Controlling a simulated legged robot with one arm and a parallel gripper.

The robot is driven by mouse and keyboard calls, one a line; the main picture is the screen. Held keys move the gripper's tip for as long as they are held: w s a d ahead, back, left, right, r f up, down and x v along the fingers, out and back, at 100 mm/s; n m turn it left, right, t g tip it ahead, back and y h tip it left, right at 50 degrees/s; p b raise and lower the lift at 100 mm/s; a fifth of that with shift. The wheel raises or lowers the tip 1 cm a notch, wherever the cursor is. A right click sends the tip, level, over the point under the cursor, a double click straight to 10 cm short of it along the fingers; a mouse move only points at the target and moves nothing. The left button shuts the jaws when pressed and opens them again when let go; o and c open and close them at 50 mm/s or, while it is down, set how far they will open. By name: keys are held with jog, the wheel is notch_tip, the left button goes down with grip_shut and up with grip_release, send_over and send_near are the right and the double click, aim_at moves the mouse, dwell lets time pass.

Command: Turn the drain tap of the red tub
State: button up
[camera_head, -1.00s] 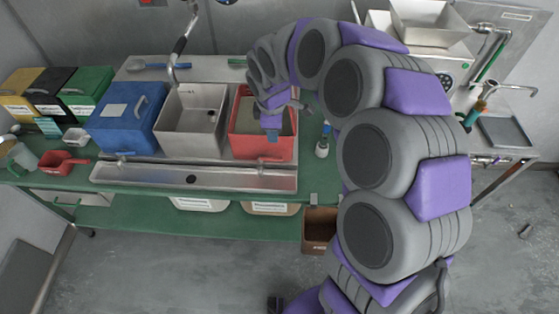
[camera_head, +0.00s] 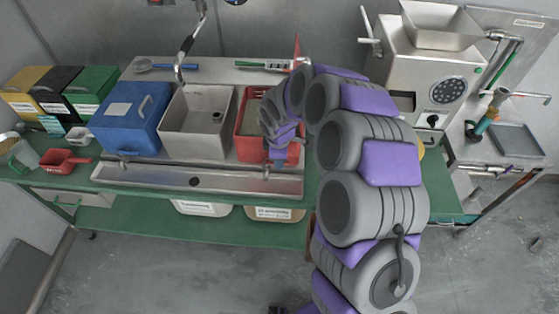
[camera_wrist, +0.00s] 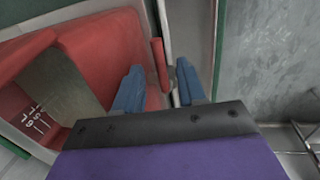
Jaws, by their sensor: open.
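The red tub (camera_head: 248,148) stands at the right end of the row of tubs on the bench, partly hidden by my arm. In the wrist view its red wall (camera_wrist: 103,45) fills the left side. My gripper (camera_head: 279,163) is at the tub's front right, low by the trough. In the wrist view my gripper (camera_wrist: 159,88) is open, its two blue fingers pointing away from me. A narrow red lever (camera_wrist: 160,65), apparently the drain tap's handle, lies between the fingers, just beyond or level with their tips. I cannot tell whether a finger touches it.
A long metal trough (camera_head: 225,184) runs along the bench front. A grey sink tub (camera_head: 193,146) and a closed blue tub (camera_head: 128,125) stand to the left. A grinder machine (camera_head: 425,75) stands to the right.

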jog(key=shift+w+d+f, duration=0.1)
jog(key=shift+d+f, duration=0.05)
jog(key=shift+f, duration=0.3)
jog(key=shift+w+d+f, duration=0.1)
jog(key=shift+f, duration=0.3)
jog(key=shift+a, duration=0.1)
grip_shut()
